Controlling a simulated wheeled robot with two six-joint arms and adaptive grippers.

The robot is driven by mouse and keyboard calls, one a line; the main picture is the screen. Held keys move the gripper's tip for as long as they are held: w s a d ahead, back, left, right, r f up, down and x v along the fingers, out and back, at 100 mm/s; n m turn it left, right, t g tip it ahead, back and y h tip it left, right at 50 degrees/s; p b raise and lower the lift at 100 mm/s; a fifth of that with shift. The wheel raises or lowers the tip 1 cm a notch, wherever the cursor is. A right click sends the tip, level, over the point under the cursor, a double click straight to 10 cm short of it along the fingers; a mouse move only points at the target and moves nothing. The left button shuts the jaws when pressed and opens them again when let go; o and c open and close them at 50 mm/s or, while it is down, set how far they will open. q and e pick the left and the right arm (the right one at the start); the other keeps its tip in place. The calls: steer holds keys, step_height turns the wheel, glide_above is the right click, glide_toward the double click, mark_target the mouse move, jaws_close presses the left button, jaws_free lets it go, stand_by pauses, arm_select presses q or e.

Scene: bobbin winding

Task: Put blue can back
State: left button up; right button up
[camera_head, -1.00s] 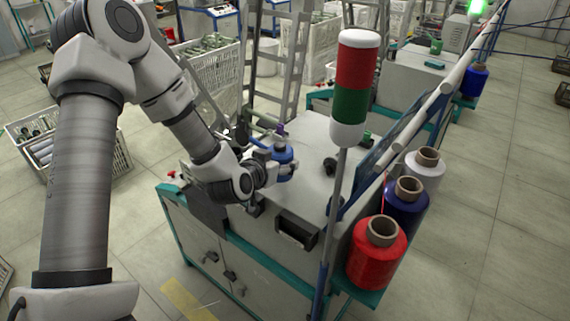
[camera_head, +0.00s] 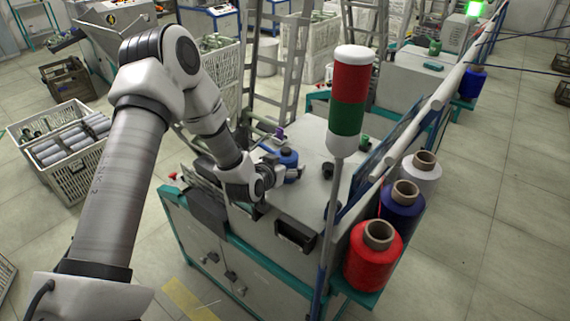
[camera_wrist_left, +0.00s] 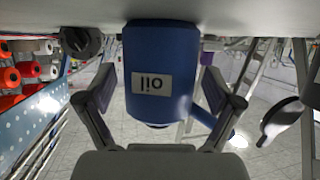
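The blue can (camera_head: 288,158) stands upright on the grey top of the machine cabinet (camera_head: 275,212). My left gripper (camera_head: 284,174) is in front of it, with its fingers spread. In the left wrist view, which is upside down, the blue can (camera_wrist_left: 160,72) has a label reading "oil" and stands against the light surface. The two fingers of my left gripper (camera_wrist_left: 162,90) are on either side of the can's near part, with a visible gap on each side. My right gripper is not in view.
A red-and-green signal lamp (camera_head: 350,95) on a pole rises in front of the cabinet. Red (camera_head: 373,258), blue (camera_head: 402,208) and white (camera_head: 421,174) spools sit along its right side. A purple-topped item (camera_head: 280,134) is behind the can. A crate (camera_head: 75,170) stands at left.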

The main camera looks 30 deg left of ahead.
arm_select(q)
steer(key=shift+r, duration=0.2)
steer(key=v, duration=1.1)
steer(key=shift+s+b, duration=0.4)
steer(key=shift+b, duration=0.05)
steer(key=shift+r, duration=0.1)
